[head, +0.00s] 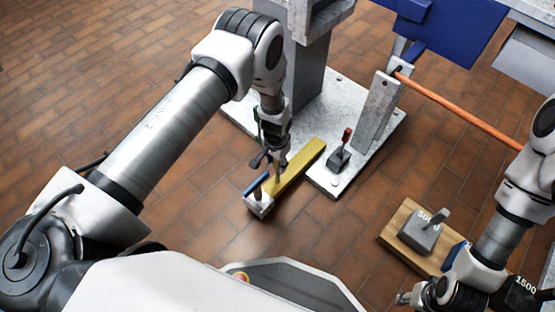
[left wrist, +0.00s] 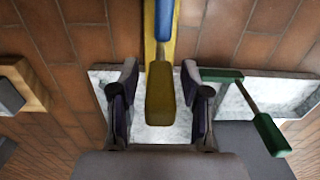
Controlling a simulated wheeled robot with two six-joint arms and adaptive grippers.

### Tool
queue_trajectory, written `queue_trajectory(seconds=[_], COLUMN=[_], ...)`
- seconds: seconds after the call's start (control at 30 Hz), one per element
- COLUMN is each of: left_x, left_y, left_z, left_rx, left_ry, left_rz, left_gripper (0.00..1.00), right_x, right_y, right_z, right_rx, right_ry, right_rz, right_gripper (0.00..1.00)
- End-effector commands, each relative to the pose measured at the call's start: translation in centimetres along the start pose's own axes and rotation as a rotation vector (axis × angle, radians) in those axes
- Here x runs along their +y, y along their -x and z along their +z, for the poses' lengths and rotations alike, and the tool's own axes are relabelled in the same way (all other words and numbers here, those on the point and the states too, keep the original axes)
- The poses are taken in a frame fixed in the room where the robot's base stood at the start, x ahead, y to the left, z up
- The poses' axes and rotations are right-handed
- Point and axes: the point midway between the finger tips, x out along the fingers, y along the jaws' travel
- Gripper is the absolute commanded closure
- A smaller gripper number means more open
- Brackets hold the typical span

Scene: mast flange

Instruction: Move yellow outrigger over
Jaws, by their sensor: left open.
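The yellow outrigger (head: 300,168) is a long bar low over the floor at the white base plate. A pale foot block (head: 260,206) and a blue handle (head: 257,184) are at its near end. My left gripper (head: 273,163) is above the bar, pointing down. In the left wrist view the outrigger (left wrist: 160,100) shows between its two open fingers, with the blue handle (left wrist: 164,20) beyond; the fingers look apart from the bar. My right gripper (head: 408,298) is at the lower right, partly cut off, its opening unclear.
A red-handled lever (head: 340,150) stands on the white base plate (head: 338,180) beside the grey mast (head: 305,60). A green handle (left wrist: 268,132) is right of the left fingers. A wooden board (head: 397,222) with grey weights (head: 420,236) lies right. Brick floor is clear at left.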

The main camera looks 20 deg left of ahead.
Motion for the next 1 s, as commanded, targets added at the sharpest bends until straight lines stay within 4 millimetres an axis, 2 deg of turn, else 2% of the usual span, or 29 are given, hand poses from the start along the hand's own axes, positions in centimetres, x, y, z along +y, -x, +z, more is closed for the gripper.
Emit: queue_trajectory(seconds=[0.27,0.37,0.47,0.7,0.8,1.0], left_x=[-0.1,-0.1,-0.1,-0.1,-0.1,-0.1], left_y=[0.2,1.0,2.8,9.0,10.8,12.2], left_z=[-0.3,-0.5,-0.5,-0.3,-0.2,-0.1], left_rx=[0.008,0.011,0.012,0.011,0.009,0.006], left_ry=[0.000,-0.001,-0.001,0.000,0.001,0.001], left_rz=[-0.003,-0.004,-0.004,-0.004,-0.003,-0.002], left_gripper=[0.48,0.48,0.48,0.48,0.48,0.48], right_x=[0.0,0.0,0.0,0.0,0.0,0.0], right_y=[0.0,0.0,0.0,0.0,0.0,0.0], right_z=[0.0,0.0,0.0,0.0,0.0,0.0], right_rx=[0.000,0.000,0.000,0.000,0.000,0.000], right_ry=[0.000,0.000,0.000,0.000,0.000,0.000], right_rz=[0.000,0.000,0.000,0.000,0.000,0.000], right_gripper=[0.60,0.60,0.60,0.60,0.60,0.60])
